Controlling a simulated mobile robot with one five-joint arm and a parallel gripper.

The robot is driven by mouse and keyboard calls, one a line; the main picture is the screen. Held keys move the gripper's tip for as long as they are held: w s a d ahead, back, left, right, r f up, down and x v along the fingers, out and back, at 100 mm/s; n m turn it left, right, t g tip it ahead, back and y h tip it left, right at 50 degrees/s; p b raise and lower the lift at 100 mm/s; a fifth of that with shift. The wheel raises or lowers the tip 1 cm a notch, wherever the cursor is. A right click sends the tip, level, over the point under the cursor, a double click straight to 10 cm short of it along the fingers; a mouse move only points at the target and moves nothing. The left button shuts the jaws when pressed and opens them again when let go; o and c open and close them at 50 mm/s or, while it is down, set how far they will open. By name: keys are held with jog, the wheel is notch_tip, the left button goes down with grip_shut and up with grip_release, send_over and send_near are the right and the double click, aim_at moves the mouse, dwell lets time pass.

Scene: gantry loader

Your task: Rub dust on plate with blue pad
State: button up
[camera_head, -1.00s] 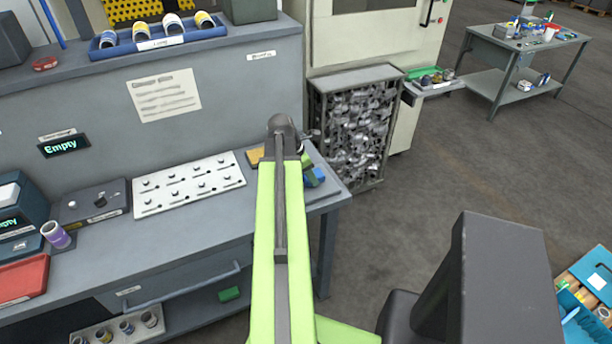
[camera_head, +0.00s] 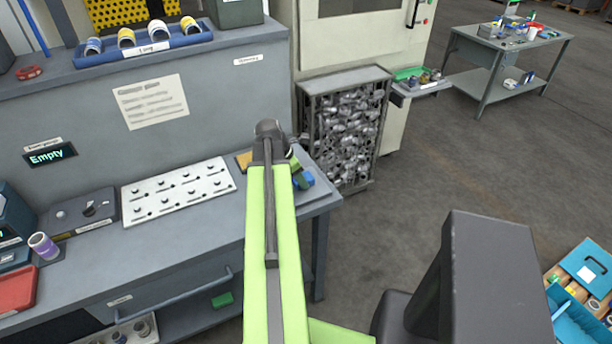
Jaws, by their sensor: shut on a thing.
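The blue pad (camera_head: 303,180) is at the right end of the grey workbench, low over the bench top. My gripper (camera_head: 297,168) is just above it and shut on it; my green arm hides much of the gripper. I cannot tell whether the pad touches the surface below. A white plate (camera_head: 143,211) with rows of small dark knobs lies flat on the bench, left of my arm. A darker flat area shows beside the pad. No dust can be made out at this size.
A yellow-orange block (camera_head: 243,160) lies behind my arm. A wire basket of metal parts (camera_head: 345,128) stands right of the bench. A grey box with knobs (camera_head: 85,212) and a purple-banded cup (camera_head: 44,246) are at left.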

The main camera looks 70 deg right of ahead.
jog(key=shift+w+a, duration=1.55)
jog(key=shift+w+a+f, duration=0.15)
jog(key=shift+w+a, duration=1.15)
jog(key=shift+a, duration=0.1)
notch_tip(320, 180, up, 6)
jog(key=p, duration=0.5)
jog(key=shift+d+p, duration=0.1)
jog(key=shift+p, duration=0.3)
notch_tip(320, 180, up, 3)
jog(key=p, duration=0.3)
